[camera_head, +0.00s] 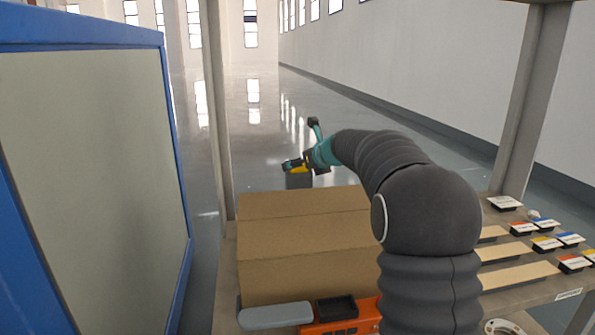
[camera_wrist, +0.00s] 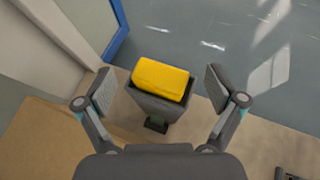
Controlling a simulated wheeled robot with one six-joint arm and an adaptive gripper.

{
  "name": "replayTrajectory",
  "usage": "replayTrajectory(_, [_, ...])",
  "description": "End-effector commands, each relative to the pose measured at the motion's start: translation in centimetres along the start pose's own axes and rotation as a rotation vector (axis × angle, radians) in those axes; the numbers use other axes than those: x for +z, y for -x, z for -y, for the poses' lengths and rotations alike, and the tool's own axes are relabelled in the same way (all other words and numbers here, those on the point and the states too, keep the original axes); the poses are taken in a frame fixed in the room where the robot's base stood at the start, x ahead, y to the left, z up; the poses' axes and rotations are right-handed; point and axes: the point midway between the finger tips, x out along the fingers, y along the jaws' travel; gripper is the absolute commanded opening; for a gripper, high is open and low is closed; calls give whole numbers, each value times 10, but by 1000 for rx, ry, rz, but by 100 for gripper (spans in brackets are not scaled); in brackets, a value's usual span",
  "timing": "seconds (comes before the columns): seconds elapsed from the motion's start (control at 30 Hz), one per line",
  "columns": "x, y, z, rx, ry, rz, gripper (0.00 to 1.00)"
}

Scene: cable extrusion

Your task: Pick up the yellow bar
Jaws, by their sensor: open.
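In the head view the yellow bar (camera_head: 300,169) is a small patch at my gripper, above the grey holder (camera_head: 298,181) behind the cardboard box. My gripper (camera_wrist: 159,90) is open, with one finger on each side of the bar. Gaps show between the bar and both fingers. In the head view my gripper (camera_head: 297,166) is partly hidden by its own small size.
A large cardboard box (camera_head: 300,240) stands on the table in front of the holder. A blue-framed panel (camera_head: 95,170) stands at the left. Wooden strips (camera_head: 518,275) and small labelled blocks (camera_head: 548,243) lie at the right. Posts (camera_head: 218,100) rise beside the table.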

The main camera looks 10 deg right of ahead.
Motion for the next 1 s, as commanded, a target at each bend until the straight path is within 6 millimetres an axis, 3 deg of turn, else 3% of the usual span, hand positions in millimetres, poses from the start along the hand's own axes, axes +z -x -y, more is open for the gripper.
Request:
replayTrajectory(0.07, [0,0,0,0,0,0,91])
replayTrajectory(0.3, [0,0,0,0,0,-1,31])
replayTrajectory(0.33, [0,0,0,0,0,-1,29])
replayTrajectory(0.73, [5,3,0,0,1,0,29])
replayTrajectory(1.0, [35,19,0,0,2,1,29])
